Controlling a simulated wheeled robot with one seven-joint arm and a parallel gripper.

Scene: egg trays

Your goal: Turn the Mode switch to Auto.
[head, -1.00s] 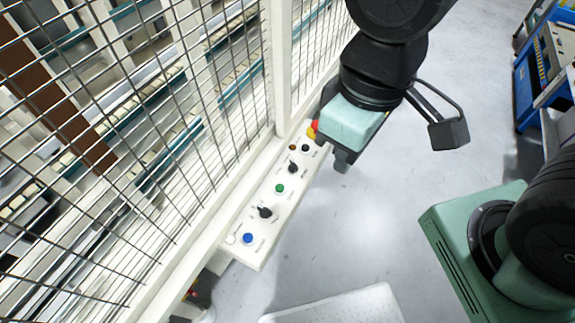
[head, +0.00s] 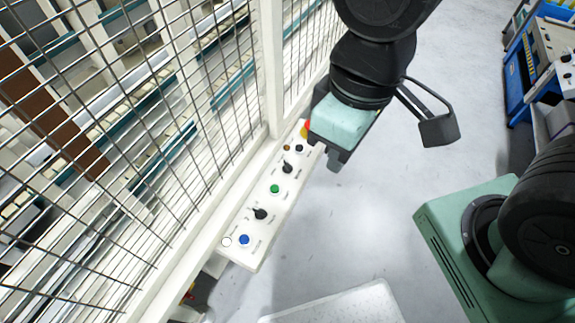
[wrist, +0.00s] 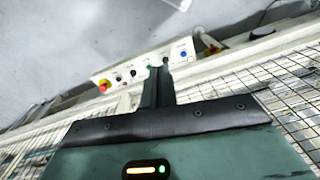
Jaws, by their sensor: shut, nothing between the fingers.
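A white control panel (head: 254,228) runs along the fence in the head view. My gripper (head: 335,164) is shut and empty, right of the panel's upper end in the head view. In the wrist view its fingers (wrist: 157,70) point toward the panel and partly cover one switch (wrist: 166,60). I see no clear contact.
A red-and-yellow emergency stop (wrist: 103,86) sits at one panel end. A wire mesh fence (head: 160,110) stands along the panel. A blue cart (head: 520,75) is at the upper right. The grey floor (head: 350,230) beside the panel is clear.

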